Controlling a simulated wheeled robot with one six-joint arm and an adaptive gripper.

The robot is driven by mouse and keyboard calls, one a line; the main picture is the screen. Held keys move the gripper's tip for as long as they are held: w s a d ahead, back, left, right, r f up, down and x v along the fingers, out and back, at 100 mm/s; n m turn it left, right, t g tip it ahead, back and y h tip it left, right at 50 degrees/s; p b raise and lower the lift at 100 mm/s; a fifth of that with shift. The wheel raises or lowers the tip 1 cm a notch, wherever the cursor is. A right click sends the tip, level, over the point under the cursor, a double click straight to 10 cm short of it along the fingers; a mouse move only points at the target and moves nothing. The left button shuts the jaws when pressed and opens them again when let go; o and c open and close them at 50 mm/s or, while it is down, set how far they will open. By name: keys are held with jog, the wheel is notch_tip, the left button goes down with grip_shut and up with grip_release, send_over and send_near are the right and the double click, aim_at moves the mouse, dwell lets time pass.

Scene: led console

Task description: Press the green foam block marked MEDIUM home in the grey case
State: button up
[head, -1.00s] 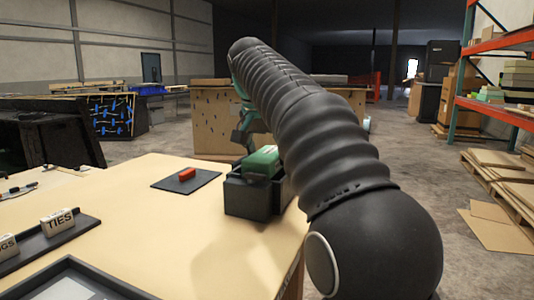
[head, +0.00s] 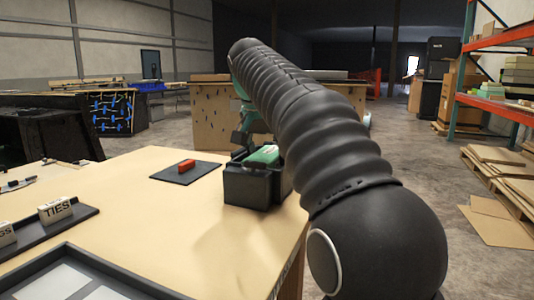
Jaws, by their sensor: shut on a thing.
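The green foam block (head: 264,154) sits low in the dark grey case (head: 252,188), with only its upper part showing above the rim. Its MEDIUM marking is not readable. The case stands near the table's right edge. My gripper (head: 240,146) is at the back left of the case, at the block, and is shut on it. My thick dark arm hides much of the gripper and the right side of the case. I cannot tell whether the block is fully seated.
A red block (head: 187,163) lies on a dark mat (head: 190,176) left of the case. A dark tray (head: 75,222) with white labelled blocks, one reading TIES (head: 55,211), is at the left. A dark-framed panel (head: 110,290) lies in front. The table middle (head: 170,225) is clear.

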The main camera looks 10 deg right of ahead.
jog(key=shift+f+b, duration=0.85)
jog(key=shift+f, duration=0.4)
jog(key=o, duration=0.9)
jog(key=shift+o, duration=0.2)
jog(key=shift+v, duration=6.05)
jog(key=shift+d, duration=0.1)
